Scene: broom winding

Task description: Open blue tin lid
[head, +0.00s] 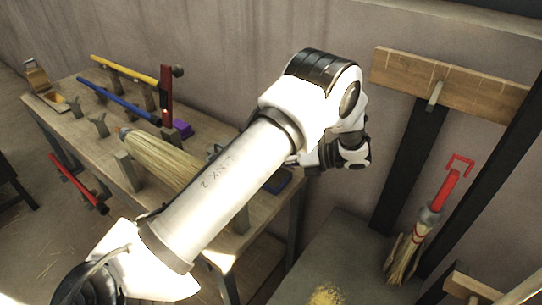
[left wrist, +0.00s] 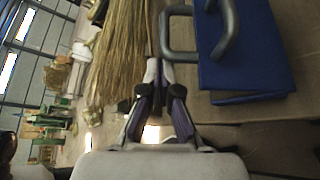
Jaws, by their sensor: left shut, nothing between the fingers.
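The blue tin (left wrist: 262,45) fills the upper right of the left wrist view, with its flat blue lid facing the camera. A grey bar handle (left wrist: 229,35) projects from the lid to the left. My left gripper (left wrist: 154,72) is shut and empty; its fingertips are just left of and below the handle, and I cannot tell if they touch it. In the head view a dark blue piece of the tin (head: 284,184) shows at the table's right end, mostly hidden behind my left arm. The left fingertips are hidden there. My right gripper is not in view.
A straw broom bundle (head: 160,158) lies on the wooden workbench (head: 60,124), close to my left gripper in the wrist view. Blue and yellow bars and a red post stand on the bench. A finished broom with red handle (head: 443,194) hangs at the right.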

